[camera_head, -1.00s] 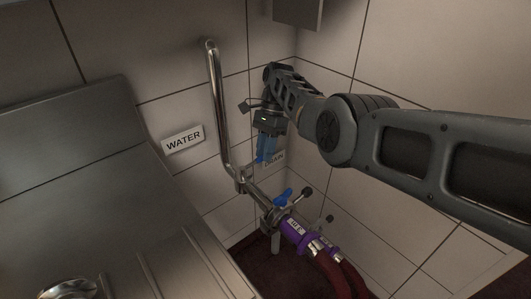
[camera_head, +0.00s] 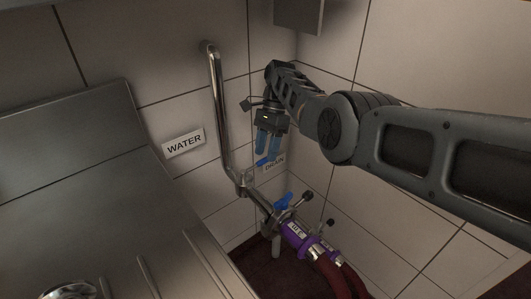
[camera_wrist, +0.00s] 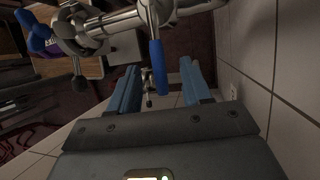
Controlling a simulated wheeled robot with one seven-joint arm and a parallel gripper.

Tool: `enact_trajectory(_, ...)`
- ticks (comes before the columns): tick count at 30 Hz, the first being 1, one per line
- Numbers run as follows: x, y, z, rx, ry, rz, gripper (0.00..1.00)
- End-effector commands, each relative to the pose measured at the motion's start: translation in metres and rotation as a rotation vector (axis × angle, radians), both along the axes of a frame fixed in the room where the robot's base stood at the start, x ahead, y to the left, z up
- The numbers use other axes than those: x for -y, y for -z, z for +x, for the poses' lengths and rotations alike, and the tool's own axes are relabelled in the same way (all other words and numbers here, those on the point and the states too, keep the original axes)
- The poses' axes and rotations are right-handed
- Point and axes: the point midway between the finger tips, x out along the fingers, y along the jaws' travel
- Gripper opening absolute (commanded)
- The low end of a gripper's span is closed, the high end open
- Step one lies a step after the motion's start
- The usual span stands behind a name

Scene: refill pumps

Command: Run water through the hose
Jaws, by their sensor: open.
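A steel water pipe (camera_head: 218,110) runs down the wall beside the WATER sign (camera_head: 184,143) to fittings low in the corner. A blue lever handle (camera_wrist: 158,68) hangs from the steel fitting in the wrist view, between the lines of my fingers; its blue end (camera_head: 263,162) shows just below them in the head view. My gripper (camera_head: 268,155) is open, with its blue fingers apart. I cannot tell if a finger touches the lever. A second blue handle (camera_head: 284,201) sits by the purple hose coupling (camera_head: 297,234), which joins a dark red hose (camera_head: 328,275).
Tiled walls stand close behind and to the right. A steel counter (camera_head: 125,190) fills the left. A grey box (camera_head: 299,14) hangs above.

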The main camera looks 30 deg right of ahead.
Motion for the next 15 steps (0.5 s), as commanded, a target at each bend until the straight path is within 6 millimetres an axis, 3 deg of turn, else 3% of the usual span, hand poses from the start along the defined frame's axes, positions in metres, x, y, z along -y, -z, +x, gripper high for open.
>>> enact_trajectory(9, 0.018, -0.046, 0.012, 0.002, 0.000, 0.000, 0.48)
enact_trajectory(15, 0.022, -0.057, 0.014, 0.001, -0.001, 0.000, 0.48)
